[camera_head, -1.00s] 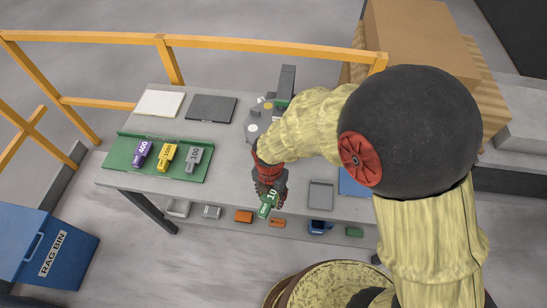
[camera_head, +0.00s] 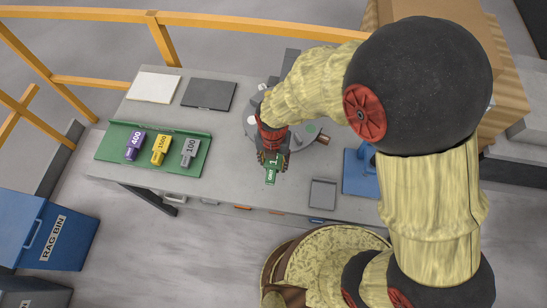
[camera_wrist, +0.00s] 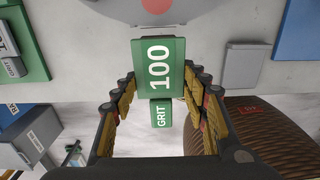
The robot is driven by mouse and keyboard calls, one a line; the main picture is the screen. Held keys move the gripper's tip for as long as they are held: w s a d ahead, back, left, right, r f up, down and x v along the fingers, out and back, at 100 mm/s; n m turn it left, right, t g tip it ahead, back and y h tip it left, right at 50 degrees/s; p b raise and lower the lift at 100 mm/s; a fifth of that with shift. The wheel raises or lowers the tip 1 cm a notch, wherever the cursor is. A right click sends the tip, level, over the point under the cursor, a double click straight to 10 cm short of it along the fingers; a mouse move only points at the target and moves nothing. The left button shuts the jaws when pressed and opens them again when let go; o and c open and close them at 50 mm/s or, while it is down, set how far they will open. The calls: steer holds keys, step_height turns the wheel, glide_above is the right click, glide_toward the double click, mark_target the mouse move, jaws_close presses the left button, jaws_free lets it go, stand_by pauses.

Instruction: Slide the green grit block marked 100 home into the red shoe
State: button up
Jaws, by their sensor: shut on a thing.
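My gripper (camera_head: 271,160) is shut on the green block (camera_head: 271,172), over the front part of the slab. In the wrist view the green block (camera_wrist: 159,68) shows "100" and "GRIT" and sticks out between the fingers (camera_wrist: 160,105). A grey round fixture (camera_head: 252,125) stands behind my gripper, partly covered by my arm. In the wrist view its disc (camera_wrist: 120,8) lies just beyond the block, with a small red patch (camera_wrist: 157,5) at the picture's top edge. I cannot tell whether that patch is the red shoe.
A green rack (camera_head: 115,153) at left holds purple (camera_head: 135,147), yellow (camera_head: 160,150) and grey (camera_head: 189,152) blocks. A grey tray (camera_head: 322,194) and blue stand (camera_head: 358,175) sit at right. White (camera_head: 153,86) and dark (camera_head: 209,95) plates lie behind. A yellow rail (camera_head: 90,16) runs behind the slab.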

mark_target(274, 168)
steer(key=shift+w+f, duration=0.1)
steer(key=shift+f, duration=0.05)
steer(key=shift+f+b, duration=2.05)
steer(key=shift+f, duration=0.95)
steer(key=shift+f, duration=0.3)
steer(key=shift+w+d, duration=0.2)
steer(key=shift+w, duration=1.75)
steer(key=shift+w, duration=0.15)
stand_by(0.5)
steer(key=shift+a+r, duration=0.1)
steer(key=shift+s+r, duration=0.1)
steer(key=shift+s, duration=1.9)
